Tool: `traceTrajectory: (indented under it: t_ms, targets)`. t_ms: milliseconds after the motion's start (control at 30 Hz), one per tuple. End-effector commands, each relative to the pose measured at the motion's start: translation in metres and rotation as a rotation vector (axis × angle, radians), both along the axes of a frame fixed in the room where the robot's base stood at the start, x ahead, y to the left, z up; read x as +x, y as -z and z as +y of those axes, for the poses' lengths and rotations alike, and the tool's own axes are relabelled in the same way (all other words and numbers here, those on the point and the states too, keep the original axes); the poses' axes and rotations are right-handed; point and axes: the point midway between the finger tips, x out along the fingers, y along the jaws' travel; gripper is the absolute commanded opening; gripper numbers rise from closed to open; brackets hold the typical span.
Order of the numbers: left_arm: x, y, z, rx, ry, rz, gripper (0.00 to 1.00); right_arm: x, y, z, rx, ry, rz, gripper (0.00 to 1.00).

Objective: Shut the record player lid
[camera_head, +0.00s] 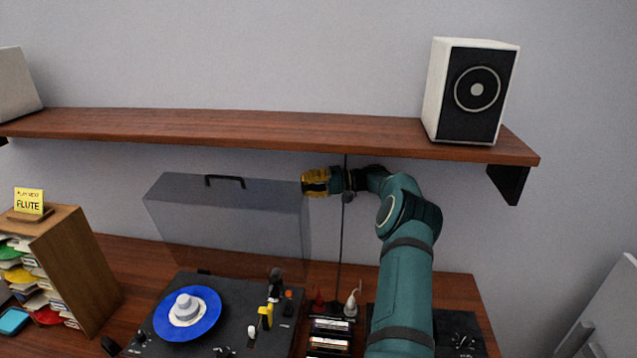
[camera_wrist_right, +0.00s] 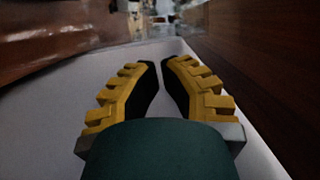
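The record player (camera_head: 235,300) stands on the wooden table, with a blue record (camera_head: 205,318) on its platter. Its see-through grey lid (camera_head: 235,225) is raised behind the deck, with a dark handle (camera_head: 225,181) along its top edge. My right gripper (camera_head: 306,183) is at the lid's upper right corner, just below the shelf. I cannot tell whether it touches the lid. In the right wrist view the yellow-ridged fingers (camera_wrist_right: 161,64) nearly meet at their tips, with nothing seen between them. My left gripper is not in view.
A wooden shelf (camera_head: 250,130) runs above the lid, with a white speaker (camera_head: 470,90) at its right. A wooden record rack (camera_head: 80,250) stands left of the player. Small items and a dark device (camera_head: 455,335) lie to the right. A thin cable (camera_head: 341,250) hangs behind.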

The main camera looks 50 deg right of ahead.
Motion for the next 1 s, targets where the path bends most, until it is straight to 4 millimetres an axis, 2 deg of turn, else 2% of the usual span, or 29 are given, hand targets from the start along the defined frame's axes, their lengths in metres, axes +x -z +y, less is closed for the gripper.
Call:
traceTrajectory:
  t_ms: [100,300,767,1000]
  targets:
    - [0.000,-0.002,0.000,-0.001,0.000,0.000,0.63,0.014,0.000,0.013,0.001,-0.002,0.001,0.00]
    - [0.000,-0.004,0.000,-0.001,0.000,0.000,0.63,0.027,0.002,0.024,0.000,0.000,0.001,0.00]
    - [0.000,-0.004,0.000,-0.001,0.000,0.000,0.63,0.030,0.002,0.026,-0.001,0.000,0.000,0.00]
    - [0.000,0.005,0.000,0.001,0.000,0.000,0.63,0.029,0.000,0.027,-0.031,0.000,-0.015,0.00]
